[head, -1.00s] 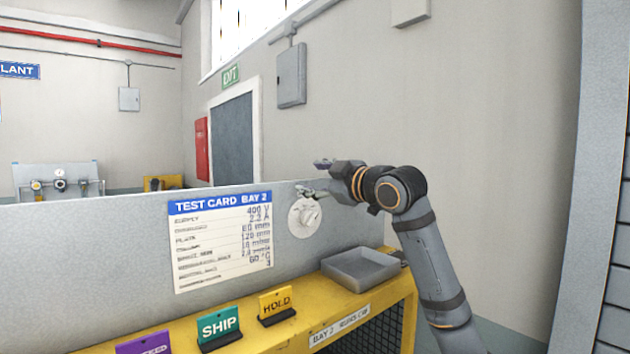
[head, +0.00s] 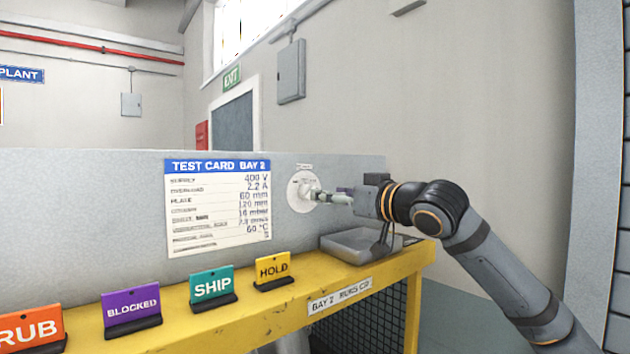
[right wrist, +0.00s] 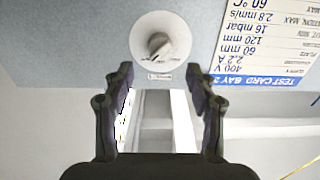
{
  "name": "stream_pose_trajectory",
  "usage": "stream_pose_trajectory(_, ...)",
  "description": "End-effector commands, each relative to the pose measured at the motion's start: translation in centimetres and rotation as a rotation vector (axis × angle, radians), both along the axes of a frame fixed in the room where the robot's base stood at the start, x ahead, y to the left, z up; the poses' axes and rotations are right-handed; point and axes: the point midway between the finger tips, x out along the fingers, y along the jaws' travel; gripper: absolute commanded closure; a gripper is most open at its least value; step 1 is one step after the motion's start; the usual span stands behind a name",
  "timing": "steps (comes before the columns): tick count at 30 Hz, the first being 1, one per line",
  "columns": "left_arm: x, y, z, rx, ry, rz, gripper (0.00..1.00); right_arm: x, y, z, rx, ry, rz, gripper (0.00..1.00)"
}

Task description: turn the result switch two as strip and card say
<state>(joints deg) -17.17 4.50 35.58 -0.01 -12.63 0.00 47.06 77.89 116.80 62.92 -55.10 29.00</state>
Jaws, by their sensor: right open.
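The result switch is a round white dial with a knob (head: 304,191) on the grey panel, right of the test card. In the right wrist view its grey knob (right wrist: 158,45) sits slanted on the dial, just beyond the fingertips. My right gripper (head: 328,197) reaches toward the dial from the right and partly overlaps it in the head view. In its wrist view the right gripper (right wrist: 160,74) is open, with nothing between its fingers. The test card (head: 217,208) has a blue header, "TEST CARD BAY 2"; its lower lines are blurred. No strip is clearly recognisable. My left gripper is out of view.
A grey tray (head: 353,249) sits below the switch, under my right gripper. Signs stand along the yellow bench (head: 205,311): HOLD (head: 272,268), SHIP (head: 212,285), BLOCKED (head: 131,307) and a partly cut-off orange one (head: 30,328).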

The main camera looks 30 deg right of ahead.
Motion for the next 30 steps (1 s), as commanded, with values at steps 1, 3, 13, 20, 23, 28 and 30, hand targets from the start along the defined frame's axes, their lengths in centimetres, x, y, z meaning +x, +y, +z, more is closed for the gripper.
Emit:
stream_pose_trajectory(1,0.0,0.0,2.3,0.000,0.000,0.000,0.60,1.1,0.2,1.0,0.005,0.004,0.005,0.43)
stream_pose_trajectory(3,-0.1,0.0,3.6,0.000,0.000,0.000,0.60,2.4,0.3,1.1,0.007,0.003,0.006,0.43)
stream_pose_trajectory(13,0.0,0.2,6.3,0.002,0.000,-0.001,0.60,6.0,0.5,0.3,0.001,0.000,0.000,0.43)
stream_pose_trajectory(20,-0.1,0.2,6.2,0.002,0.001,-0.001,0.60,6.2,0.5,0.0,-0.001,0.000,-0.002,0.43)
stream_pose_trajectory(23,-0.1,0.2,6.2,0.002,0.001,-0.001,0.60,6.2,0.5,0.0,-0.001,0.000,-0.002,0.46)
stream_pose_trajectory(28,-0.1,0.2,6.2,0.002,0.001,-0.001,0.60,6.2,0.5,0.0,-0.001,0.000,-0.001,0.69)
stream_pose_trajectory(30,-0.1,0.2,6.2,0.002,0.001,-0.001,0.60,6.2,0.5,0.0,-0.001,0.000,-0.001,0.78)
